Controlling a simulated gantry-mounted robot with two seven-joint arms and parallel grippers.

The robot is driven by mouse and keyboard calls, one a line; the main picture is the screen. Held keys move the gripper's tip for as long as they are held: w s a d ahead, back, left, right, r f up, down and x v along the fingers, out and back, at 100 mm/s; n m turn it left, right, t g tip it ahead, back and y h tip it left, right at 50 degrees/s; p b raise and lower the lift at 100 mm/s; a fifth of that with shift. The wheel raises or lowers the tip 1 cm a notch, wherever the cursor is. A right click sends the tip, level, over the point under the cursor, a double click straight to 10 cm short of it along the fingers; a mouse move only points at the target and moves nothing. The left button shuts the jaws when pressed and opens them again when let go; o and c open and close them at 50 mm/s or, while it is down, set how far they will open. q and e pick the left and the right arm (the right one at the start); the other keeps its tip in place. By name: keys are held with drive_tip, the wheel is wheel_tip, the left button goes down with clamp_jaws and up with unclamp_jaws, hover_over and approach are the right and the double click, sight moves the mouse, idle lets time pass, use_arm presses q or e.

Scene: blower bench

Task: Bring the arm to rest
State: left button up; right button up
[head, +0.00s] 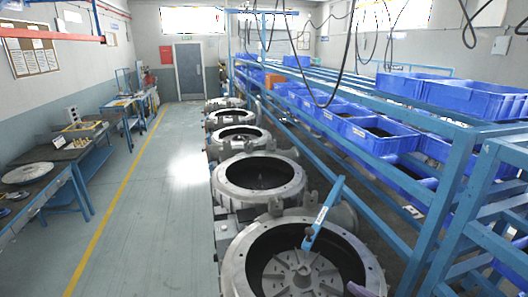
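Neither of my grippers shows clearly in the head view. A small pale shape at the bottom edge, right of the middle, is cut off, and I cannot tell what it is. The nearest round grey blower housing (240,262) stands at the bottom middle, open at the top, with a finned disc (300,275) inside. A blue lever-like tool (324,212) with a pale label stands tilted over this housing. Its lower end is near the disc's centre; I cannot tell whether it touches.
Several more blower housings (222,183) run in a row toward the back. A blue rack (455,180) with blue bins (375,143) stands along the right. Work tables (45,190) line the left wall. Cables (345,60) hang overhead. The floor (150,220) between is clear.

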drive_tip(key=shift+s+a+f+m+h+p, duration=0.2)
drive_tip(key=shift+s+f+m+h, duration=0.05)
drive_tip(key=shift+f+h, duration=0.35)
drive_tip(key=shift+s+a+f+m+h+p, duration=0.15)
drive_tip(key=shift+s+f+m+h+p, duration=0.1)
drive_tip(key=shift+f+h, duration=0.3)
use_arm(q)
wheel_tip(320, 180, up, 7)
drive_tip(key=p, duration=0.5)
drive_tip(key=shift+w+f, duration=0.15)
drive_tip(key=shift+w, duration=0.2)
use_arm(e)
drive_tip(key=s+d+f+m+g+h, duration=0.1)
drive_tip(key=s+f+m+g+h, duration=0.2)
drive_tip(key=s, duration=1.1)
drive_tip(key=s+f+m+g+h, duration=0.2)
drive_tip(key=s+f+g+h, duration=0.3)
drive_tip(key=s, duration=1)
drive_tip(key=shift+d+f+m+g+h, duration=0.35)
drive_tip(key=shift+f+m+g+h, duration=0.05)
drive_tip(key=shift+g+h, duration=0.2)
